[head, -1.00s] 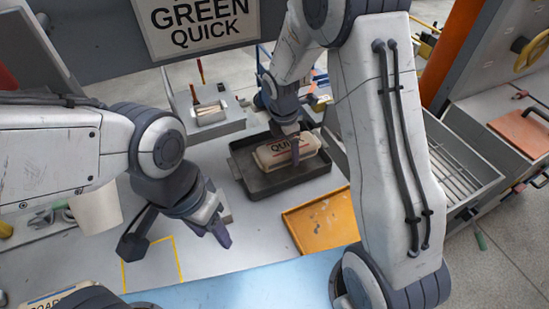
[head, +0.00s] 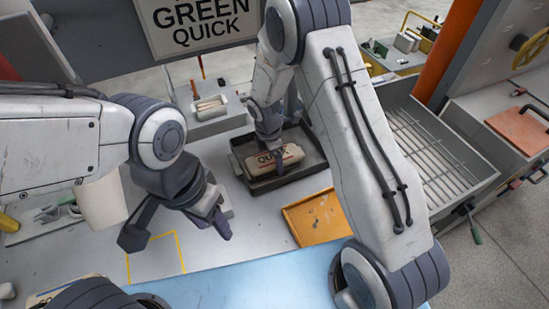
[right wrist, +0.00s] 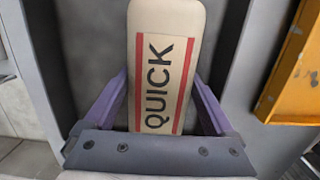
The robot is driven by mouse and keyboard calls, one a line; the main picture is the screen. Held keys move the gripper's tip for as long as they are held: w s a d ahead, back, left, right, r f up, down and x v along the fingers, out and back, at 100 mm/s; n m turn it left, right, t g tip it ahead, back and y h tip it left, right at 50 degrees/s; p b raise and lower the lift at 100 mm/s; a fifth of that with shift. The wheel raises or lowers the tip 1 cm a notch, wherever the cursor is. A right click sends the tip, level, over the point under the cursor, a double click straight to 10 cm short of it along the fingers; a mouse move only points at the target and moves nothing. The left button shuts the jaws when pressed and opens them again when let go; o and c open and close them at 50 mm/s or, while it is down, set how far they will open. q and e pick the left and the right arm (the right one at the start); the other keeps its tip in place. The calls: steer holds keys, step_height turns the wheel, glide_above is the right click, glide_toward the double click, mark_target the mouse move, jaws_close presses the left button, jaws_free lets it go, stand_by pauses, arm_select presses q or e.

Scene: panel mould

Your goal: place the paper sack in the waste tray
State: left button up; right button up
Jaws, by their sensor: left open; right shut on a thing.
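The pale paper sack (head: 272,161), marked QUICK with red stripes, is in the dark grey tray (head: 262,187) in the head view. It lies at a slant toward the tray's left side; whether it touches the floor I cannot tell. My right gripper (head: 279,158) is shut on it from above. In the right wrist view the sack (right wrist: 162,65) stands between the purple fingers of the same gripper (right wrist: 160,100), with grey tray surface around it. My left gripper (head: 222,222) is open and empty over the bench, left of the tray.
An orange tray (head: 318,219) sits right of and nearer than the dark tray. A yellow outlined square (head: 155,258) is on the bench, and another labelled pack (head: 50,295) is at the lower left. A small white box (head: 208,107) stands behind. A slatted metal bin (head: 430,160) is at the right.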

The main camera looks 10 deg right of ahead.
mark_target(270, 158)
steer(key=o, duration=1.1)
steer(key=shift+c, duration=0.2)
steer(key=shift+r, duration=0.1)
step_height(270, 158, up, 12)
steer(key=a+b, duration=0.1)
steer(key=a, duration=0.1)
steer(key=s+a+r+m+y, duration=0.1)
steer(key=s+a+r+m, duration=0.2)
steer(key=s, duration=0.3)
steer(key=s+a+r+m, duration=0.2)
steer(key=s+r, duration=0.1)
steer(key=s, duration=0.3)
steer(key=s+r+m+y, duration=0.1)
steer(key=s+r+m, duration=0.1)
steer(key=s+m, duration=0.6)
steer(key=s, duration=0.7)
steer(key=shift+s+a+r, duration=0.15)
steer(key=shift+s+a, duration=0.1)
steer(key=shift+a, duration=0.1)
